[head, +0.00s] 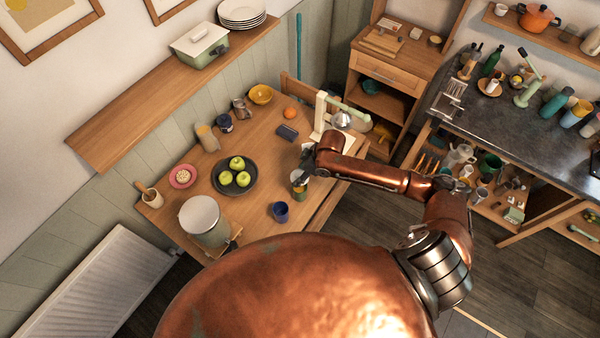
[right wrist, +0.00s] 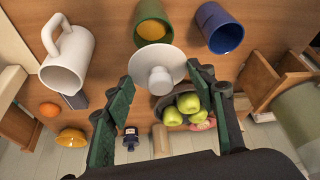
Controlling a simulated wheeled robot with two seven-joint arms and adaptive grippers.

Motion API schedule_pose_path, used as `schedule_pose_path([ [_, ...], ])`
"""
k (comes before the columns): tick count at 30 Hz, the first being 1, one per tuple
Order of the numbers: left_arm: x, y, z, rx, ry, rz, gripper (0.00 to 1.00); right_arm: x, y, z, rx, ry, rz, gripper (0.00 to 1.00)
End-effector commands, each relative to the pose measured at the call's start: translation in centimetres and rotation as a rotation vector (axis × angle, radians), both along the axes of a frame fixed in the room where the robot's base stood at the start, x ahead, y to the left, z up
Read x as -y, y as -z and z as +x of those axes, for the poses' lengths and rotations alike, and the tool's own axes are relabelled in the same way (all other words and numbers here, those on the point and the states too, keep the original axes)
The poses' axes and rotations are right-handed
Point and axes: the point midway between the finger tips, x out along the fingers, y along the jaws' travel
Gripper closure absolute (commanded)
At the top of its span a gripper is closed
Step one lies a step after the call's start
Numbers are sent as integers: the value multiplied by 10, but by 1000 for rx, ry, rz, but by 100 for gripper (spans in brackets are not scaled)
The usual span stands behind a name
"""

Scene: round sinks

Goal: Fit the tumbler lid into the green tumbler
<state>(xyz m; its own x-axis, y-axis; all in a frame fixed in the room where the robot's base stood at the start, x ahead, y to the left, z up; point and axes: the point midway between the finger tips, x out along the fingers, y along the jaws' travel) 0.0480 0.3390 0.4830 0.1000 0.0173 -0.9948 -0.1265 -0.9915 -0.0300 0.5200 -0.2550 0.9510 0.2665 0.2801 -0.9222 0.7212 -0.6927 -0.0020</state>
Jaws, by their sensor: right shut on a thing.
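The tumbler lid (right wrist: 172,62) is a white disc with a round knob, seen between the fingers of my right gripper (right wrist: 167,79) in the right wrist view. That gripper is shut on it. The green tumbler (right wrist: 153,30), with a yellow-orange inside, stands just beyond the lid in that view; the lid appears apart from its mouth, though the exact gap is unclear. In the head view my right gripper (head: 303,174) is above the green tumbler (head: 299,190) near the table's edge, and the lid is hard to make out. My left gripper is not in view.
A blue cup (head: 280,212) stands close to the tumbler. A white mug (right wrist: 68,58) is on its other side. A dark plate (head: 217,180) of green apples, a dark flat object (head: 288,132) and a large canister (head: 200,216) share the wooden table.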

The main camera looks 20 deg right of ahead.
Motion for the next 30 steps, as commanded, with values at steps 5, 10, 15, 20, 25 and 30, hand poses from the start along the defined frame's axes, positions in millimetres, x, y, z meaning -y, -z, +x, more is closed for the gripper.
schedule_pose_path([
  [5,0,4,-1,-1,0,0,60,0,14,-1,0,1,0,59],
  [10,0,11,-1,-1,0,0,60,1,31,-1,0,2,0,59],
  [15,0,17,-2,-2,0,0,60,0,46,-1,-1,2,1,59],
  [20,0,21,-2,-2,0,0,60,0,56,-1,0,1,0,59],
  [25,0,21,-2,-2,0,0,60,0,58,-1,1,0,0,59],
  [30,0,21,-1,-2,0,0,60,0,58,0,1,0,0,59],
])
